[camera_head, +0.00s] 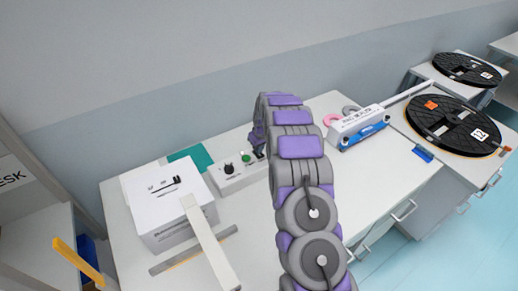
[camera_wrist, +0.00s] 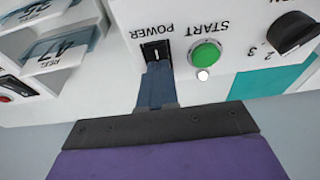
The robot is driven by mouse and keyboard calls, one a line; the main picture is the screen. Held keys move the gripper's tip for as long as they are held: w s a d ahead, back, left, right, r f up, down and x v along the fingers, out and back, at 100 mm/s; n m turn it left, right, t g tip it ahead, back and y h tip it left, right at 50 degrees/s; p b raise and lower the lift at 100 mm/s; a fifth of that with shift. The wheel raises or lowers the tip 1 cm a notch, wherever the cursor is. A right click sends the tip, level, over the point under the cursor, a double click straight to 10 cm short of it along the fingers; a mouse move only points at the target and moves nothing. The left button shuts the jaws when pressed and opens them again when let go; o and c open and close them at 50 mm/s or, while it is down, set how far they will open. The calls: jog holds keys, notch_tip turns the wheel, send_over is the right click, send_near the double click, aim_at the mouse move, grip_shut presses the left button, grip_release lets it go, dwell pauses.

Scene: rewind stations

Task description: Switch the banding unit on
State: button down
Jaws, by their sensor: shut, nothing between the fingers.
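The white control panel (camera_wrist: 180,22) fills the top of the wrist view, its lettering upside down. It carries a black rocker switch (camera_wrist: 155,50) marked POWER, a green START button (camera_wrist: 206,54) and a black knob (camera_wrist: 293,33). My gripper (camera_wrist: 158,68) is shut and empty, its blue fingertips at the switch's lower edge in the picture. I cannot tell whether they touch it. In the head view the panel is a low white box (camera_head: 227,182) on the bench, with the green button (camera_head: 246,157) and knob (camera_head: 229,168) showing. My arm hides most of the gripper there.
A white carton (camera_head: 170,213) stands left of the panel box, with a teal mat (camera_head: 192,157) behind. A white-and-blue device (camera_head: 358,127) and black reels (camera_head: 458,124) lie to the right. A small white round spot (camera_wrist: 203,75) sits beside the START button.

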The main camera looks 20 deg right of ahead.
jog(key=v, duration=0.2)
jog(key=p+v, duration=0.1)
jog(key=v, duration=0.1)
jog(key=shift+w+a+r, duration=0.15)
jog(key=shift+w+a, duration=0.05)
jog(key=shift+w, duration=0.05)
jog(key=s+d+r+p, duration=0.1)
jog(key=s+r, duration=0.3)
jog(key=r, duration=0.4)
jog(key=shift+s+d+r, duration=0.2)
jog(key=shift+s+d, duration=0.05)
jog(key=shift+d, duration=0.1)
